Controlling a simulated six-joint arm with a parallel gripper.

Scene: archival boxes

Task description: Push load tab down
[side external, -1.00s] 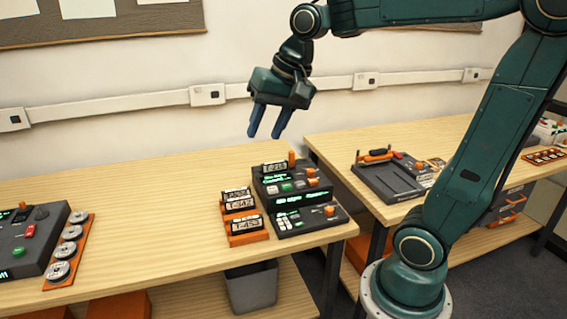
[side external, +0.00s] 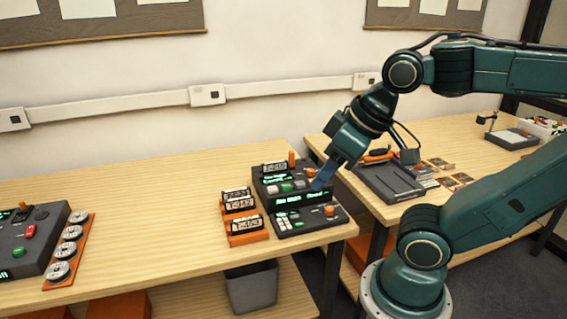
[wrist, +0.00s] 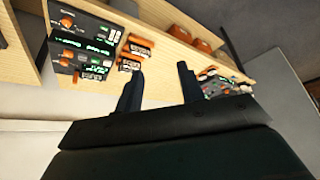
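A dark tape deck (side external: 308,221) stands near the right end of the wooden table, in two stacked units with green lit displays. An orange tab (side external: 291,158) stands up at its back and an orange knob (side external: 329,211) is at its lower right. I cannot tell which part is the load tab. The deck also shows at upper left in the wrist view (wrist: 92,28). My gripper (side external: 322,180) is tilted, its fingers overlapping the deck's right side in the side view; contact cannot be told. In the wrist view, the fingers (wrist: 158,80) are apart and empty.
Labelled cassettes in orange holders (side external: 245,225) stand just left of the deck. Another dark device (side external: 388,182) is on the right table, across a gap. A dark unit (side external: 35,240) and an orange reel rack (side external: 72,245) are at far left. The middle of the left table is clear.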

